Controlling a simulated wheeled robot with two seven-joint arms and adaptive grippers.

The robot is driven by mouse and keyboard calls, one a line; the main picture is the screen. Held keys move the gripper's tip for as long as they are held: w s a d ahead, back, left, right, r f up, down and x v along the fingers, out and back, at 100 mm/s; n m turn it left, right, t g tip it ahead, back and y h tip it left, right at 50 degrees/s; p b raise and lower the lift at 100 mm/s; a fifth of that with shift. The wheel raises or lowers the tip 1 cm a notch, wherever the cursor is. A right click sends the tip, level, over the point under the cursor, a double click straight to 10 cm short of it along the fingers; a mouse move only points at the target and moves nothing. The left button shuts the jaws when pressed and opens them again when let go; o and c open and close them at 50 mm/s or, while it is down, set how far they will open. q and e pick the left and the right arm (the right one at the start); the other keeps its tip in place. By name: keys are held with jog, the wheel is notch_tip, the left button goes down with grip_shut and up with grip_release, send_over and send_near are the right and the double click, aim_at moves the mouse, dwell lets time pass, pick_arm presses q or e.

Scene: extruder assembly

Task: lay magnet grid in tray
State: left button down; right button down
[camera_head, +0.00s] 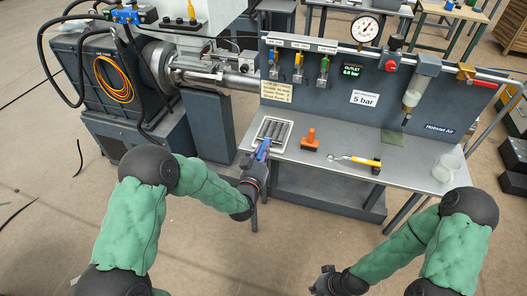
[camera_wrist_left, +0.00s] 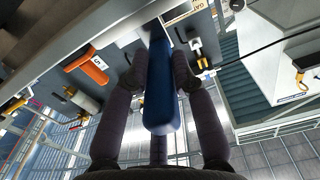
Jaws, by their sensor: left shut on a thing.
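The magnet grid (camera_head: 276,130), several dark parallel bars with a blue handle (camera_head: 262,149), is at the left end of the grey bench. A light-rimmed tray (camera_head: 290,138) surrounds the bars in the head view; I cannot tell whether they rest on its floor or hang just above. My left gripper (camera_head: 257,163) is shut on the blue handle at the bench's front edge. In the left wrist view the handle (camera_wrist_left: 161,100) lies between the two fingers and hides what is behind it. My right gripper (camera_head: 323,281) is low in front of the bench, away from everything; its fingers are unclear.
An orange-handled tool (camera_head: 310,140) stands right of the tray. A yellow-handled tool (camera_head: 355,160) lies further right, and a clear cup (camera_head: 446,167) stands at the bench's right end. The panel (camera_head: 340,85) with gauge and valves rises behind. The extruder (camera_head: 200,65) is at left.

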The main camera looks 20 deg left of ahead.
pick_arm(q)
jog(key=shift+f+b, duration=0.3)
jog(key=shift+b, duration=0.1)
dwell(0.6)
jog(key=c, duration=1)
grip_release()
jog(key=o, duration=0.4)
jog(key=shift+f, duration=0.1)
jog(key=shift+o, duration=0.2)
jog(key=shift+s, duration=0.1)
jog(key=s, duration=0.9)
jog(key=shift+w+a, duration=0.1)
